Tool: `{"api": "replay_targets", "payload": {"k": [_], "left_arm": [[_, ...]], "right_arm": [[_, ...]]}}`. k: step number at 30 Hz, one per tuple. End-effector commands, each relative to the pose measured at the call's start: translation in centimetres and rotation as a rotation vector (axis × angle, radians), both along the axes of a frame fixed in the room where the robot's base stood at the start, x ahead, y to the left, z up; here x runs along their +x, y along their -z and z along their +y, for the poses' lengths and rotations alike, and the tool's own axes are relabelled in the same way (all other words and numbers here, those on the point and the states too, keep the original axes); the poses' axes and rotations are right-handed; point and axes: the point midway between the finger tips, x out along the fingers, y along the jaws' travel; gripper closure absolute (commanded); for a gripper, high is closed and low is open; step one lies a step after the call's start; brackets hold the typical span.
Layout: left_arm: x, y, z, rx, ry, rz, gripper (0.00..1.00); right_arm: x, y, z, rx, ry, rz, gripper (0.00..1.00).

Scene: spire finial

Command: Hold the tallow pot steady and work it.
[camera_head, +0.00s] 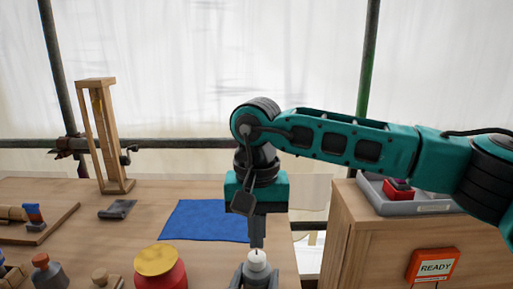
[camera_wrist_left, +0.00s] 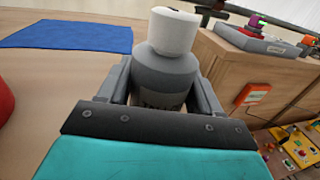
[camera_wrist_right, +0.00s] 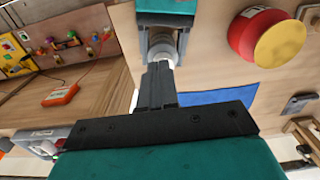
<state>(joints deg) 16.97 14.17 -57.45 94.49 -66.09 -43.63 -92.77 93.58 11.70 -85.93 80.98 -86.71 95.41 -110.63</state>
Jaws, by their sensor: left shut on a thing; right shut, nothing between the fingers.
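The tallow pot (camera_wrist_left: 166,75), a grey bottle-shaped pot with a white cap (camera_wrist_left: 174,31), stands upright at the front of the wooden table. Its label is mostly hidden. My left gripper (camera_head: 257,276) is shut on the pot's grey body, one finger on each side. My right gripper (camera_head: 257,243) is directly above, pointing down, its fingers shut together with nothing between them. In the right wrist view the fingertips (camera_wrist_right: 160,68) overlap the edge of the white cap (camera_wrist_right: 162,48); I cannot tell whether they touch it.
A red jar with a yellow lid (camera_head: 158,262) stands left of the pot. A blue cloth (camera_head: 207,221) lies behind. A wooden frame (camera_head: 105,135) stands at the back left. A wooden cabinet (camera_head: 375,245) at the right bears a grey tray (camera_head: 425,207) and an orange READY sign (camera_head: 433,266).

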Motion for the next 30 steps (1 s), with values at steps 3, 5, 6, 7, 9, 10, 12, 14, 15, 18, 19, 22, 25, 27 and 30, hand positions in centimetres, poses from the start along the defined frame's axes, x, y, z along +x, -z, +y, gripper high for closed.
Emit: {"api": "replay_targets", "payload": {"k": [3, 5, 6, 7, 9, 10, 12, 14, 15, 18, 19, 22, 25, 27, 30], "left_arm": [[0.0, 0.3, 0.1, 0.002, -0.002, 0.005, 0.70], [0.0, 0.3, 0.1, 0.003, -0.002, 0.004, 0.70], [0.0, 0.3, 0.1, 0.003, -0.002, 0.004, 0.70], [0.0, 0.3, 0.1, 0.003, -0.002, 0.004, 0.70], [0.0, 0.2, 0.1, 0.003, -0.003, 0.004, 0.70], [0.0, 0.2, 0.1, 0.003, -0.003, 0.004, 0.70], [0.0, 0.2, 0.1, 0.003, -0.003, 0.004, 0.70], [0.0, 0.2, 0.1, 0.003, -0.003, 0.004, 0.70], [0.0, 0.2, 0.1, 0.003, -0.003, 0.004, 0.70], [0.0, 0.2, 0.1, 0.003, -0.003, 0.004, 0.70], [0.0, 0.2, 0.1, 0.003, -0.003, 0.004, 0.70], [0.0, 0.2, 0.2, 0.003, -0.003, 0.003, 0.70], [0.0, 0.2, 0.2, 0.003, -0.003, 0.003, 0.70], [0.0, 0.2, 0.2, 0.004, -0.004, 0.003, 0.70], [0.0, 0.2, 0.2, 0.004, -0.004, 0.003, 0.70]], "right_arm": [[0.3, -0.4, 1.1, -0.001, 0.002, -0.001, 1.00], [0.4, -0.2, 1.3, 0.000, 0.004, 0.002, 1.00], [0.4, 0.0, 1.3, 0.000, 0.005, 0.003, 1.00], [0.4, 0.3, 1.3, 0.000, 0.005, 0.004, 1.00], [0.3, 0.9, 1.3, 0.000, 0.004, 0.004, 1.00], [0.3, 1.3, 1.3, 0.000, 0.004, 0.004, 1.00], [0.3, 2.3, 1.2, -0.001, 0.003, 0.004, 1.00], [0.3, 3.0, 1.3, 0.000, 0.003, 0.004, 1.00], [0.3, 3.5, 1.3, 0.000, 0.003, 0.004, 1.00], [0.3, 4.7, 1.2, 0.000, 0.003, 0.004, 1.00], [0.2, 5.0, 1.3, 0.000, 0.003, 0.004, 1.00], [0.3, 5.9, 1.3, 0.000, 0.004, 0.004, 1.00], [0.3, 6.3, 1.3, 0.000, 0.004, 0.002, 1.00], [0.3, 6.5, 1.3, 0.000, 0.004, 0.002, 1.00], [0.3, 6.6, 1.3, 0.000, 0.004, 0.001, 1.00]]}}
